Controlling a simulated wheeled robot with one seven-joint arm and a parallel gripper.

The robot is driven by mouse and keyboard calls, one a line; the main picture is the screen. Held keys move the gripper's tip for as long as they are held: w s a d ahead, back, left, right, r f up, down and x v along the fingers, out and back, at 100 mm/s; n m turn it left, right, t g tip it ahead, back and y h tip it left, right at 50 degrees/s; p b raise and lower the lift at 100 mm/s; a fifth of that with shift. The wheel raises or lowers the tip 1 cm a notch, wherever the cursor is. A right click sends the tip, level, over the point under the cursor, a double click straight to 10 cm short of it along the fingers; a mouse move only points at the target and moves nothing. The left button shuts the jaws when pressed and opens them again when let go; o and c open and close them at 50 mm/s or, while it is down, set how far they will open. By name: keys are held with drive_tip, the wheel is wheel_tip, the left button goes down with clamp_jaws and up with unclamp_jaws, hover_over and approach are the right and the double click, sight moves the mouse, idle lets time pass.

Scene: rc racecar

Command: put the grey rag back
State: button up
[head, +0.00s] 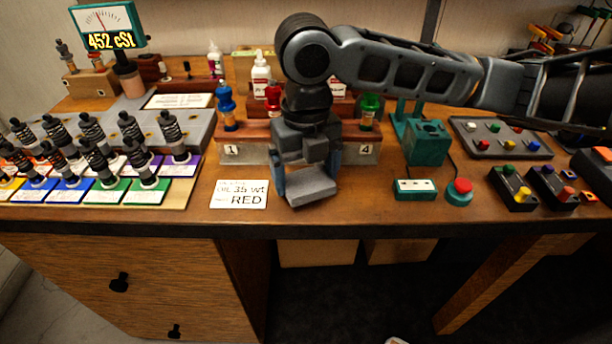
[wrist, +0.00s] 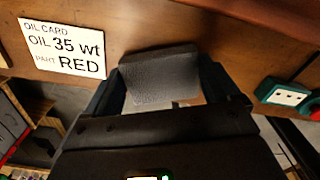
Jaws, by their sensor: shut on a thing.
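The grey rag (head: 311,186) is a small folded grey cloth held between the fingers of my gripper (head: 306,180), near the front edge of the workbench. In the wrist view the rag (wrist: 160,78) shows between the two fingertips of my gripper (wrist: 158,88), with its grey textured face visible. My gripper is shut on it, pointing down. I cannot tell from these views whether the rag touches the bench top (head: 350,205). The numbered wooden stand behind is partly hidden by my gripper.
An oil card (head: 240,194) reading 35 wt RED lies left of my gripper. A teal switch box (head: 415,189) and red button (head: 459,190) are to the right. The stand (head: 255,148) holds coloured bottles. Several shock absorbers (head: 95,160) fill the left side.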

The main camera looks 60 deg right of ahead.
sight(306, 178)
drive_tip(key=shift+f, duration=0.6)
drive_tip(key=shift+f, duration=0.15)
drive_tip(key=o, duration=0.7)
drive_tip(key=shift+o, duration=0.2)
wheel_tip(306, 178, up, 12)
drive_tip(key=shift+r+p, duration=0.2)
drive_tip(key=shift+p, duration=0.1)
